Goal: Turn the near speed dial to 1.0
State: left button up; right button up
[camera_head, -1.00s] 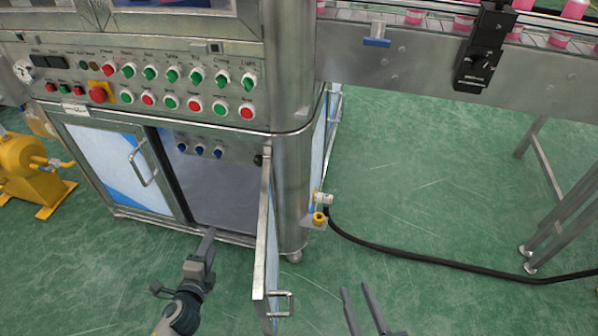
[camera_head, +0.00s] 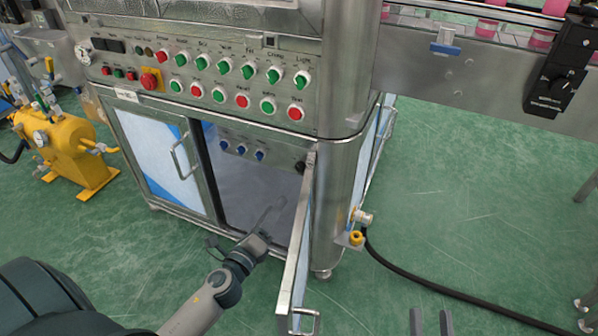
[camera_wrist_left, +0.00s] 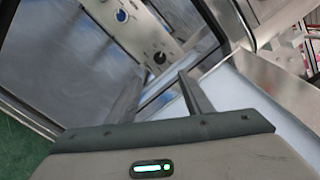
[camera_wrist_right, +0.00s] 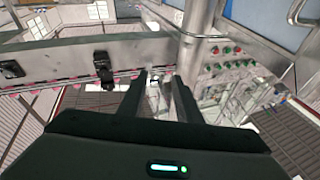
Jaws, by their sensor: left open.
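Three small blue dials, left (camera_head: 224,145), middle (camera_head: 241,149) and right (camera_head: 260,155), sit in a row on a grey panel inside the open cabinet. I cannot read their settings or tell which is the near speed dial. One blue dial (camera_wrist_left: 121,15) shows at the top of the left wrist view, with a black knob (camera_wrist_left: 159,57) closer to the fingers. My left gripper (camera_head: 272,215) is at the cabinet opening, below the dials and apart from them; it is open and empty. My right gripper (camera_head: 431,318) is open and empty, outside the cabinet to the right.
The open cabinet door (camera_head: 298,240) stands just right of my left gripper. A closed door (camera_head: 152,155) is on the left. Buttons and switches fill the panel (camera_head: 145,62) above. A black hose (camera_head: 440,283) crosses the green floor at the right.

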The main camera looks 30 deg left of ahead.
pick_arm(q)
jog(key=w, duration=0.2)
send_near(300, 169)
jog(key=w, duration=0.7)
jog(key=shift+w+a+b, duration=0.15)
jog(key=shift+a+b, duration=0.1)
jog(key=shift+b, duration=0.15)
jog(key=shift+w, duration=0.75)
pick_arm(e)
jog(key=shift+s+r+t+y, duration=0.2)
jog(key=shift+s+r+t, duration=0.2)
jog(key=shift+r, duration=0.3)
jog(key=shift+s+r+t+y, duration=0.2)
jog(key=shift+s+r+t, duration=0.1)
jog(key=shift+r+t, duration=0.3)
pick_arm(q)
jog(key=shift+c, duration=0.7)
jog(key=c, duration=0.9)
